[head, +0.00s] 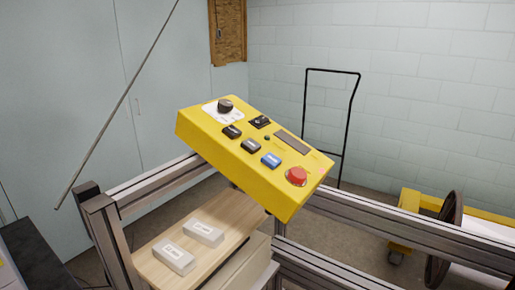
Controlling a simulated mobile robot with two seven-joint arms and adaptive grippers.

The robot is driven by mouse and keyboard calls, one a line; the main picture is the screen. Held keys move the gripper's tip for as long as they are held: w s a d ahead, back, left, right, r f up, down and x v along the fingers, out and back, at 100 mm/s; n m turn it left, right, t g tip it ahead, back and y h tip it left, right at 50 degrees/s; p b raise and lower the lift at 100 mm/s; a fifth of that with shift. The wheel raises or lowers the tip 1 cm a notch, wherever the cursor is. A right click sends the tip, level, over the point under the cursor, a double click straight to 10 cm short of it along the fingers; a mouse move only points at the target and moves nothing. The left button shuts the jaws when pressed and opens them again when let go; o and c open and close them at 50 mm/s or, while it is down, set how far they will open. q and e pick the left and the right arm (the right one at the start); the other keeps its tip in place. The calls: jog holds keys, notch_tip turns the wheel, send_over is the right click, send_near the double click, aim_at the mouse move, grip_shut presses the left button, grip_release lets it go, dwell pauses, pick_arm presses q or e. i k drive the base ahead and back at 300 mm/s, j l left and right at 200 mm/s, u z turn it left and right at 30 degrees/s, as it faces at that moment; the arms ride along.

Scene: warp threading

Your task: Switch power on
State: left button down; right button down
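A yellow control box (255,155) is mounted, tilted, on a metal frame in the middle of the head view. Its face has a black rotary knob (225,105) on a white plate at the upper left and a small black switch (261,122) right of it. Black, dark and blue push buttons, including the blue button (271,160), run across the lower face. A red mushroom button (296,176) is at the lower right, near a dark display strip (292,142). I cannot tell which control is the power switch. Neither gripper is in view.
The aluminium frame rail (345,210) runs behind and right of the box. A wooden shelf (210,262) below holds two small white boxes (188,245). A thin rod (120,105) leans at the left. A black-handled cart (306,110) and a yellow-framed item (410,200) stand behind.

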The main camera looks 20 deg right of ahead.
aim_at(260, 121)
jog(key=l+u, duration=0.55)
jog(key=u, duration=0.2)
